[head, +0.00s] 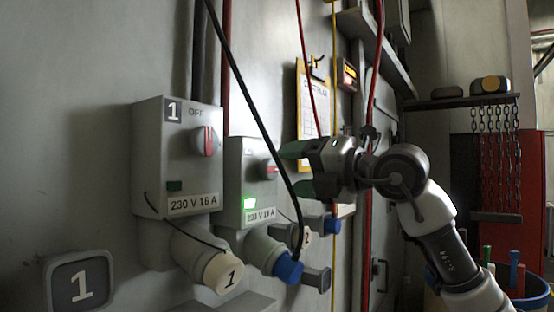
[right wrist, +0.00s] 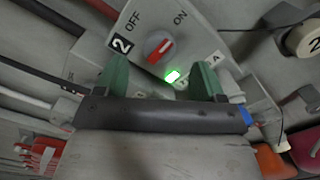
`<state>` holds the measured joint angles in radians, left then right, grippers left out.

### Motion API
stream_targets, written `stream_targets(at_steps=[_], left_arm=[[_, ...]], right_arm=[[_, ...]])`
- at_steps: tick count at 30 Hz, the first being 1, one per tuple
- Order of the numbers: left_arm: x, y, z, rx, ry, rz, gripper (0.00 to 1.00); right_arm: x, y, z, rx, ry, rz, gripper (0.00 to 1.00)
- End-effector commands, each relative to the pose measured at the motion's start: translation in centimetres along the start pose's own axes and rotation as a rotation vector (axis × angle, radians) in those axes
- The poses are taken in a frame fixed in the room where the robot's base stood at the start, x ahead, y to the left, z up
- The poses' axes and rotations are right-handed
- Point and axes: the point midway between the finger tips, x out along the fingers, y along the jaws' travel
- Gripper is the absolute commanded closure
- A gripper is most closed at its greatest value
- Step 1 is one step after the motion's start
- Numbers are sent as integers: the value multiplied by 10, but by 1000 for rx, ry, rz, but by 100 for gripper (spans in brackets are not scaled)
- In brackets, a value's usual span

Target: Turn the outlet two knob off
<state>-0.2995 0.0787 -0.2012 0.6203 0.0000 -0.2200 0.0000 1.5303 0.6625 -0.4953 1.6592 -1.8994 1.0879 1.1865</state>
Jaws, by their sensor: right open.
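The outlet two box (head: 250,190) is grey, on the wall right of the outlet 1 box, with a lit green lamp (head: 249,203). Its round knob (head: 270,169) has a red bar. In the right wrist view the knob (right wrist: 159,47) sits below the OFF and ON labels, its red bar slanting up toward the ON side. The green lamp (right wrist: 172,76) glows there too. My right gripper (head: 292,168) is open and empty, its green fingers pointing at the box. In the wrist view the gripper (right wrist: 160,78) has the knob ahead, between its fingers in the picture; contact is not visible.
The outlet 1 box (head: 178,160) with a similar red-barred knob (head: 205,141) is at left. A black cable (head: 262,110) hangs across outlet two to a blue plug (head: 288,267). A yellow clipboard (head: 314,105) and red cables hang behind my gripper.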

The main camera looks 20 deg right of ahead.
Motion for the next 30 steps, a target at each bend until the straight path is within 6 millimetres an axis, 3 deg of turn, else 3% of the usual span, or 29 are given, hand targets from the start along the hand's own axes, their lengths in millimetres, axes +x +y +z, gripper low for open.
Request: stream_targets(at_steps=[1, 7, 19, 29, 30], left_arm=[[-9, 0, -1, 0, 0, 0, 57], [-20, 0, -1, 0, -1, 0, 57], [-21, -1, -1, -1, -1, -1, 57], [-21, -1, -1, -1, -2, -1, 57], [-21, -1, -1, -1, -2, -1, 57]], right_arm=[[10, 3, 2, 2, 3, -1, 31], [36, 2, 1, 2, 1, 1, 31], [44, 0, 0, 0, 0, 1, 31], [44, 0, 0, 0, 0, 1, 80], [44, 0, 0, 0, 0, 1, 80]])
